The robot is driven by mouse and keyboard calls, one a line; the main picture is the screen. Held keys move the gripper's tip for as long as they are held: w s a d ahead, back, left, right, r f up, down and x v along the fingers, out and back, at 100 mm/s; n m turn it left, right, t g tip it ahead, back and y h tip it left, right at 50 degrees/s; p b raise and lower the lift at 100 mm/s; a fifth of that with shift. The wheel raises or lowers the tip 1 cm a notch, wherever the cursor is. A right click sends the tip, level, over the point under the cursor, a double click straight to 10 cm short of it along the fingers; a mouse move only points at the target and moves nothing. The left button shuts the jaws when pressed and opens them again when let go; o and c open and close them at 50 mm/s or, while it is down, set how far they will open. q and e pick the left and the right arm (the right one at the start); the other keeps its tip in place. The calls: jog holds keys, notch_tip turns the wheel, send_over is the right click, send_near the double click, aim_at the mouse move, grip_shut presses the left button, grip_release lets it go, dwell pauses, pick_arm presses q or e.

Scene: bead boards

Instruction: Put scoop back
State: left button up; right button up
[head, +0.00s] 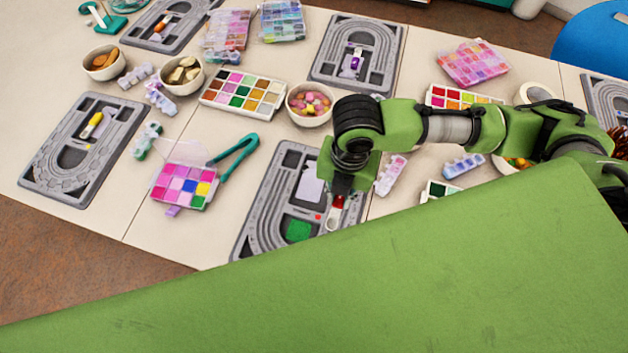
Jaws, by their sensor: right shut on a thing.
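My right gripper (339,198) reaches in from the right and points down over the right part of the front middle grey bead board (262,200). It is shut on a small scoop (334,214) with a red part and a pale part. The gripper hides much of the scoop, and I cannot tell whether the scoop touches the board. Green beads lie in a compartment at the board's near end. My left gripper is out of view.
A bead board (50,160) with a yellow scoop (92,125) lies at left; another (386,45) holds a purple scoop. A candy bowl (311,119) stands behind my gripper. Teal tweezers (240,150) and a pink-purple bead box (160,194) lie left. My green body hides the near side.

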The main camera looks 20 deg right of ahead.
jog(key=w+a+f+p, duration=0.1)
jog(key=w+f, duration=0.1)
jog(key=w, duration=0.4)
jog(key=p, duration=0.1)
send_over(315, 185)
jog(key=f, duration=0.6)
jog(key=shift+s, duration=0.4)
jog(key=shift+w+f, duration=0.35)
jog(key=shift+f, duration=0.1)
notch_tip(315, 185, down, 3)
jog(key=shift+p, duration=0.35)
jog(key=shift+f, duration=0.15)
jog(key=shift+f+b, duration=0.4)
jog(key=shift+f, duration=0.15)
jog(key=o, duration=0.8)
jog(key=shift+o, duration=0.2)
